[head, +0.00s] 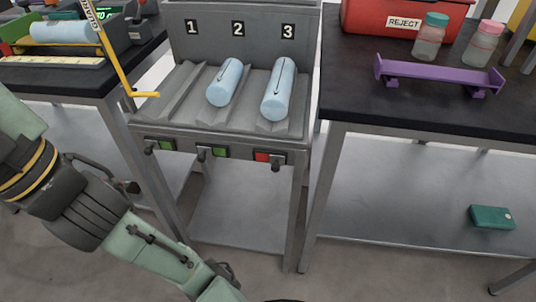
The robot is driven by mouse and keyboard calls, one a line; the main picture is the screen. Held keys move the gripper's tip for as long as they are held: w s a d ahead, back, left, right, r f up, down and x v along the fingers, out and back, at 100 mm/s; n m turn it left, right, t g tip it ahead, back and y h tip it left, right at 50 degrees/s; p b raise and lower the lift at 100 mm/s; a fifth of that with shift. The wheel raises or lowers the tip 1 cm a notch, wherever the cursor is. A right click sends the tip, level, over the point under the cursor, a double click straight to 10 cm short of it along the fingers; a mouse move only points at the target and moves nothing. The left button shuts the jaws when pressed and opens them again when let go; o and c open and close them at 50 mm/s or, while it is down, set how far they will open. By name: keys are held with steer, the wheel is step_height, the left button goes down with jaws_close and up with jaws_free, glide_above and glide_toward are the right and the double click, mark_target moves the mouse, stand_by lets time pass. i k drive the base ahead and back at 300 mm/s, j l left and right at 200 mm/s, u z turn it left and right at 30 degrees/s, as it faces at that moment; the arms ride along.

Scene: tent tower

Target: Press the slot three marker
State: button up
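The grey rack carries number plates 1, 2 and 3; plate 3 (288,31) is above the right slot. On the rack's front edge below slot three is a marker with a red face (262,157) and a dark lever (278,161) beside it. Slots one and two have green-faced markers (165,145) (219,151). A blue cylinder (225,82) lies in slot two and another with a dark line (278,90) in slot three; slot one is empty. A dark piece that may be my gripper (128,186) shows behind my arm, left of the rack; its fingers are unclear.
A yellow guard arm (122,72) slants down to the rack's left side. The right table (420,118) holds a red reject bin (375,18), two jars and a purple stand (437,74). A teal box (491,216) lies on its lower shelf. The left table (75,78) holds trays.

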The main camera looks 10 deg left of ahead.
mark_target(276, 161)
steer(key=k+z, duration=0.15)
steer(key=z, duration=0.2)
steer(key=k+z, duration=0.15)
steer(key=z, duration=0.2)
steer(key=k+z, duration=0.15)
steer(key=z, duration=0.2)
